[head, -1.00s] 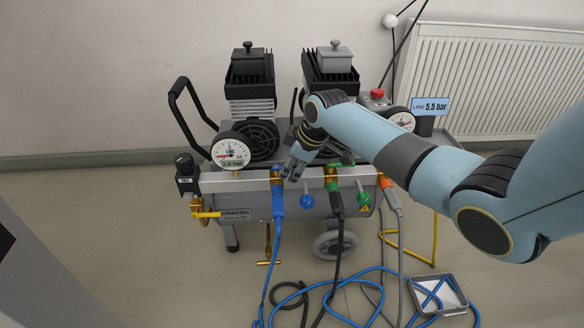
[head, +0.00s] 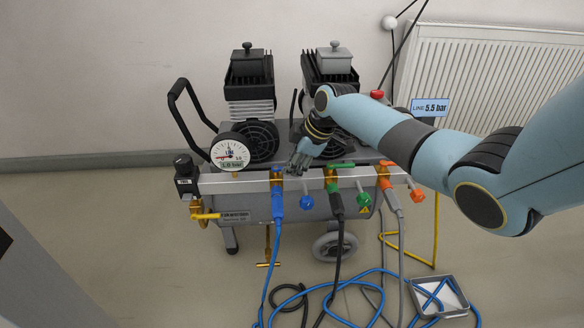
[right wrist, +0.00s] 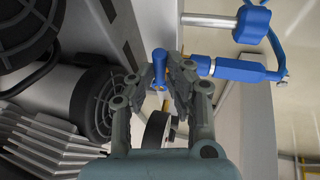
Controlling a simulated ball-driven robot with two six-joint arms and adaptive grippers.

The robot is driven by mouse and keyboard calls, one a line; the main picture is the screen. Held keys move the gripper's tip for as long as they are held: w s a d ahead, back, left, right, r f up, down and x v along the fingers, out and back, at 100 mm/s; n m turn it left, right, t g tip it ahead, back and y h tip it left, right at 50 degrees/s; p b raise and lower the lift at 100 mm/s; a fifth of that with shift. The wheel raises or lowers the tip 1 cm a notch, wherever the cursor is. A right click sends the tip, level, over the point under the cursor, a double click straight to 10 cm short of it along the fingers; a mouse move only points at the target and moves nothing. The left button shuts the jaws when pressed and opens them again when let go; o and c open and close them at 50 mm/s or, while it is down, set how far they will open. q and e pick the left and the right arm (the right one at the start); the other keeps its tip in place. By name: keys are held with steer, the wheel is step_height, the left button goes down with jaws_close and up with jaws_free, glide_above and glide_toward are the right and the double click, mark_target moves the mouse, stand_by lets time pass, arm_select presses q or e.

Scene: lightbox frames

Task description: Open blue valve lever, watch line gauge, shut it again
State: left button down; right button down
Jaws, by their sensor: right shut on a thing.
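The blue valve lever (right wrist: 160,62) shows between my right gripper's fingers in the right wrist view. My right gripper (right wrist: 165,78) is shut on it; the fingers hide part of it. In the head view my right gripper (head: 297,165) is beside the blue valve (head: 277,178) on the silver manifold, with a blue hose hanging below. The line gauge (head: 230,153), a round white dial, stands at the manifold's left end. The readout under its dial seems to say 1.0 bar, though it is small. My left gripper is not in view.
A green valve lever (head: 340,165) and an orange one (head: 386,164) sit further right on the manifold. A blue sign (head: 430,107) reads LINE 5.5 bar. Hoses and a metal tray (head: 438,297) lie on the floor. My right arm covers the compressor's right side.

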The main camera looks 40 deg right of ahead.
steer(key=shift+w+d+n+y, duration=0.2)
steer(key=shift+n+y, duration=0.1)
steer(key=shift+n, duration=0.4)
steer(key=c, duration=1.3)
jaws_free()
steer(key=shift+c, duration=0.2)
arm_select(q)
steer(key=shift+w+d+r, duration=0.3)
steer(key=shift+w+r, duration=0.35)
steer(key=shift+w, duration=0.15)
arm_select(e)
steer(key=v, duration=1.2)
steer(key=shift+w, duration=0.15)
